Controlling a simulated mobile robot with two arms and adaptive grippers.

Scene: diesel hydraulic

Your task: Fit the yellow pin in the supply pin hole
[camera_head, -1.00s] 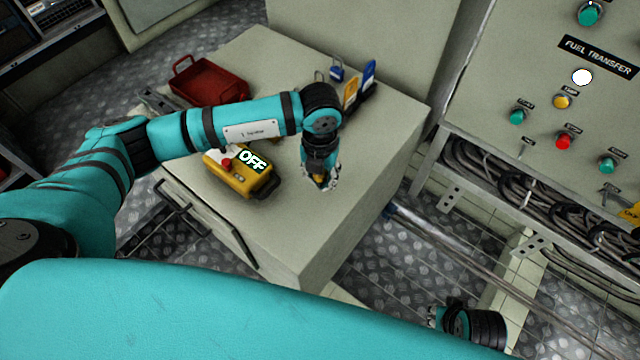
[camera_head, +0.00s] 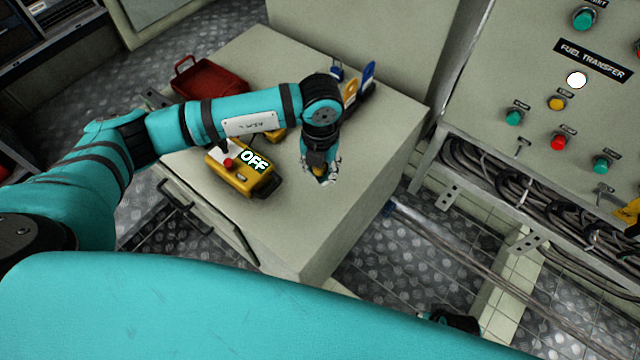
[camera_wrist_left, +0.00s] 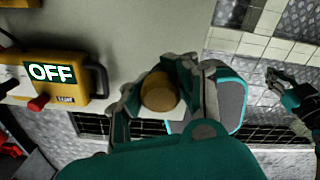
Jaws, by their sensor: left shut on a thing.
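My left gripper (camera_head: 322,174) is over the right part of the pale cabinet top. It is shut on the yellow pin (camera_head: 319,169), of which only a small part shows between the fingers. In the left wrist view the pin (camera_wrist_left: 159,91) is a round, dull yellow end between the fingers of the left gripper (camera_wrist_left: 160,100). I cannot make out the supply pin hole in either view. My right gripper (camera_head: 450,318) is mostly hidden at the bottom of the head view. It also shows at the right edge of the left wrist view (camera_wrist_left: 285,84), its opening unclear.
A yellow control box (camera_head: 241,173) marked OFF lies left of the left gripper on the cabinet top (camera_head: 380,150). A red tray (camera_head: 209,82) and blue and yellow tags (camera_head: 360,83) are farther back. The fuel transfer panel (camera_head: 540,85) stands at the right.

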